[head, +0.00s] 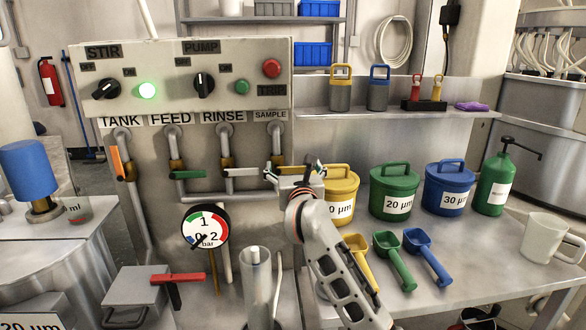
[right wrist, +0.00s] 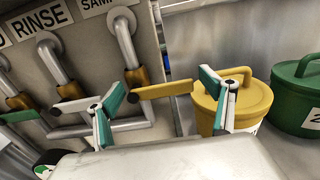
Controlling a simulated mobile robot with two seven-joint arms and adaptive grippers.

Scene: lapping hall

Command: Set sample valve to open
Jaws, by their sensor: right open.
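The sample valve (head: 277,160) is at the right end of the valve row, under the SAMPLE label. In the right wrist view its brass body (right wrist: 137,78) carries a yellow lever (right wrist: 166,90), which points right, level and crosswise to its upright pipe. My right gripper (head: 297,172) is in front of this valve and partly hides it in the head view. Its fingers are spread, one on each side of the lever in the right wrist view (right wrist: 163,98). I see no grip on the lever; the depth between them is unclear. My left gripper is not in view.
The rinse valve's pale lever (head: 243,172) and the feed valve's green lever (head: 190,174) lie level to the left. A yellow tub (head: 341,183) stands close to the right of my gripper. A gauge (head: 206,227) sits below.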

